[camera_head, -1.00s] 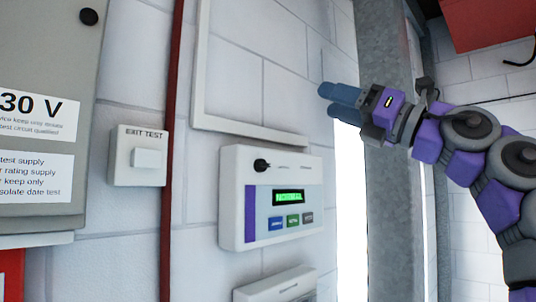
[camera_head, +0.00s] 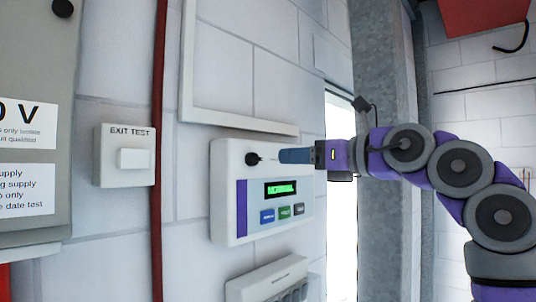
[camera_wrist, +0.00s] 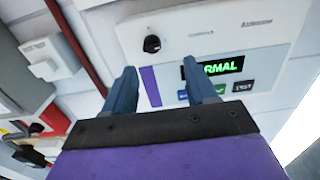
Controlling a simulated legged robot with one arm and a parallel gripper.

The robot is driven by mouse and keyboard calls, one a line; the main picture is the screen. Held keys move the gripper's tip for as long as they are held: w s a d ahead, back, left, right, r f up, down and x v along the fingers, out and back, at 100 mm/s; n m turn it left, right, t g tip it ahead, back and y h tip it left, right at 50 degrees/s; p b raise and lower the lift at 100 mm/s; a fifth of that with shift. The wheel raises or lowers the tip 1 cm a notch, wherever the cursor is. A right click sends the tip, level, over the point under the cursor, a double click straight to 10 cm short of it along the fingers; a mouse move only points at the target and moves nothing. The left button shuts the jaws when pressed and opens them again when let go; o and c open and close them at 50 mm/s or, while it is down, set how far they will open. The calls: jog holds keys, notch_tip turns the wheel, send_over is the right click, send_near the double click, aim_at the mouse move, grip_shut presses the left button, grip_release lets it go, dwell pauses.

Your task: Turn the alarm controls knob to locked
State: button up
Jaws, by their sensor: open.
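The alarm control panel (camera_head: 228,196) is a white box on the wall with a purple stripe, a green-lit display (camera_head: 281,188) and coloured buttons below it. Its black knob (camera_head: 253,159) sits at the upper left of the panel. My gripper (camera_head: 282,156) is just right of the knob in the head view, its blue fingers pointing at it and apart from it. In the wrist view my gripper (camera_wrist: 165,82) is open and empty, and the knob (camera_wrist: 152,44) lies ahead between the finger lines. The display there reads "RMAL", its start hidden by a finger.
An exit test box (camera_head: 108,154) and a red vertical pipe (camera_head: 160,130) are left of the panel. A white frame (camera_head: 235,122) is above it and another white unit (camera_head: 262,281) is below. A grey steel column (camera_head: 381,110) stands to the right.

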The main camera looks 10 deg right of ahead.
aim_at(258, 157)
jog(key=w+a, duration=0.2)
jog(key=w+a+p, duration=0.1)
jog(key=w+a, duration=0.1)
jog(key=w+a+p, duration=0.1)
jog(key=w+a, duration=0.1)
jog(key=a, duration=0.1)
jog(key=shift+r, duration=0.15)
jog(key=shift+w+a, duration=0.25)
jog(key=shift+w, duration=0.05)
jog(key=shift+w+d, duration=0.15)
jog(key=shift+d, duration=0.8)
jog(key=shift+a, duration=0.75)
jog(key=c, duration=0.5)
jog(key=shift+w+d, duration=0.15)
jog(key=c, duration=0.5)
